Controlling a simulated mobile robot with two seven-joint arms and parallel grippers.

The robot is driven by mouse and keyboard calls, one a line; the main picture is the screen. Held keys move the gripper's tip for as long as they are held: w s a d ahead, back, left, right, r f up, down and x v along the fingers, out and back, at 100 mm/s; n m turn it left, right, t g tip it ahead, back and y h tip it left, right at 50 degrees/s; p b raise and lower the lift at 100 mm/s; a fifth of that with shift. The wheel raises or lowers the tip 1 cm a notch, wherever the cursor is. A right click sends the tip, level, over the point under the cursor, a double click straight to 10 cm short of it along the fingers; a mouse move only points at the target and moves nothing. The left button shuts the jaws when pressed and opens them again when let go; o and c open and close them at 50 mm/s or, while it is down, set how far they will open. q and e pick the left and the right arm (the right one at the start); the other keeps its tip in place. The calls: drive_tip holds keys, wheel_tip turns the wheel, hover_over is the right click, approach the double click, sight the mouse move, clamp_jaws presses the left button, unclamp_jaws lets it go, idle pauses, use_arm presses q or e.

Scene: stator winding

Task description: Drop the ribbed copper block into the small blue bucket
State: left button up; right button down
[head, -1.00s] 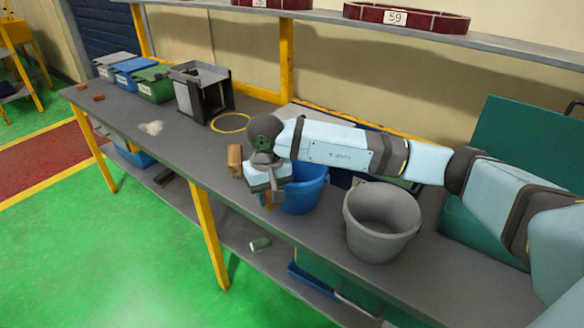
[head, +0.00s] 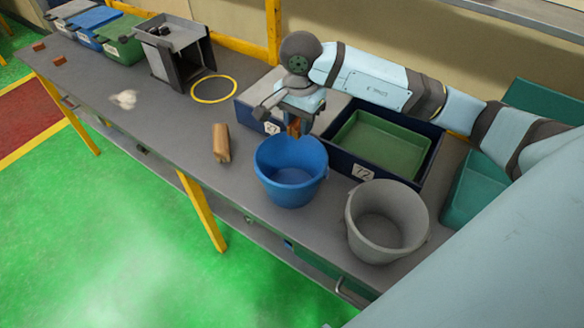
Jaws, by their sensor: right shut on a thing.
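My right gripper (head: 293,118) is shut on a small orange-brown block (head: 294,129), which looks like the copper block. Its ribs are too small to make out, and the jaws hide its upper part. The block hangs over the back part of the small blue bucket's mouth, its lower end near the far rim in the picture. The blue bucket (head: 290,188) stands upright on the table and its visible inside is empty. My left gripper is not in view.
A brown block (head: 221,143) lies on the grey table (head: 165,130) left of the bucket. A larger grey bucket (head: 386,222) stands to the right. Behind are a dark blue crate with a green inside (head: 381,139) and a yellow ring (head: 214,89). Small reddish blocks lie far left.

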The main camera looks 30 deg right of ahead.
wheel_tip(320, 180, down, 4)
drive_tip(key=shift+f+b, duration=0.2)
drive_tip(key=shift+b, duration=0.4)
drive_tip(key=c, duration=0.7)
unclamp_jaws()
drive_tip(key=shift+c, duration=0.2)
wheel_tip(320, 180, up, 12)
drive_tip(key=shift+w+r+b, duration=0.1)
drive_tip(key=shift+r+b, duration=0.05)
drive_tip(key=shift+b, duration=0.55)
drive_tip(key=shift+r, duration=0.8)
drive_tip(key=shift+f, duration=0.1)
